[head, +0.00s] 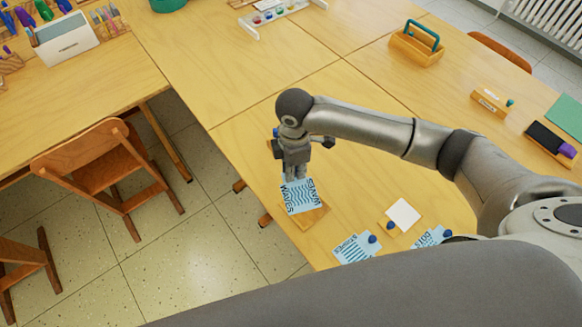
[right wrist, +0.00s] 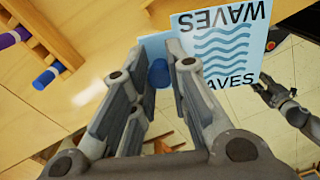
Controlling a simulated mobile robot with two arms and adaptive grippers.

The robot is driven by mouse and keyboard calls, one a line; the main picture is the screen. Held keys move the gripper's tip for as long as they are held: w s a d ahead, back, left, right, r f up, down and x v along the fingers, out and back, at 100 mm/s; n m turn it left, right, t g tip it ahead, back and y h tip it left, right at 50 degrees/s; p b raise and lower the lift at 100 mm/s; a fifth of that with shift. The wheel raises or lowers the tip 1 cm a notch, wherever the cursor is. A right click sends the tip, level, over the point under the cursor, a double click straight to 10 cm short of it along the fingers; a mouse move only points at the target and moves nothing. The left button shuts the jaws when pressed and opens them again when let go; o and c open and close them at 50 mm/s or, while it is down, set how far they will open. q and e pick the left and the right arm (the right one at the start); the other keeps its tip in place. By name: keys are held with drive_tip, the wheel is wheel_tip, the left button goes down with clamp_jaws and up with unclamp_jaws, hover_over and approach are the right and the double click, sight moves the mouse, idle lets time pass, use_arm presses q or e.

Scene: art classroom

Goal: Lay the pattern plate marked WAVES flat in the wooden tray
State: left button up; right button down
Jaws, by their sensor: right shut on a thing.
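The light blue WAVES plate (head: 301,197), with dark wave lines, is held by my right gripper (head: 297,176) at the table's near edge. The right wrist view shows the plate (right wrist: 224,48) beyond the fingers and its blue knob (right wrist: 158,73) between them. The wooden tray (head: 310,221) shows below the plate, which hides most of it. Whether plate and tray touch cannot be told. A grey gripper, apparently my left (right wrist: 285,103), shows at the right of the wrist view; its jaw state is unclear. It is not in the head view.
A STRIPES plate (head: 353,248), another blue plate (head: 430,238) and a white card (head: 403,213) lie right of the tray. A wooden caddy (head: 416,47) and an eraser (head: 552,141) stand farther off. A chair (head: 95,165) is at the left. The mid-table is clear.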

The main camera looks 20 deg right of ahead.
sight(291, 186)
drive_tip(key=f+n, duration=0.1)
drive_tip(key=n, duration=0.2)
drive_tip(key=shift+w+a+f+p, duration=0.15)
drive_tip(key=shift+a+f+p, duration=0.05)
drive_tip(key=shift+f+p, duration=0.2)
drive_tip(key=shift+a+f+n, duration=0.1)
drive_tip(key=shift+f+n, duration=0.6)
drive_tip(key=shift+n, duration=0.3)
wheel_tip(291, 186, down, 4)
drive_tip(key=b, duration=0.4)
drive_tip(key=shift+w+f+b, duration=0.1)
drive_tip(key=shift+f+b, duration=0.05)
drive_tip(key=shift+b, duration=0.25)
drive_tip(key=shift+f, duration=0.95)
drive_tip(key=shift+f+p, duration=0.3)
drive_tip(key=shift+p, duration=0.65)
idle(0.4)
idle(0.3)
drive_tip(key=c, duration=1.3)
unclamp_jaws()
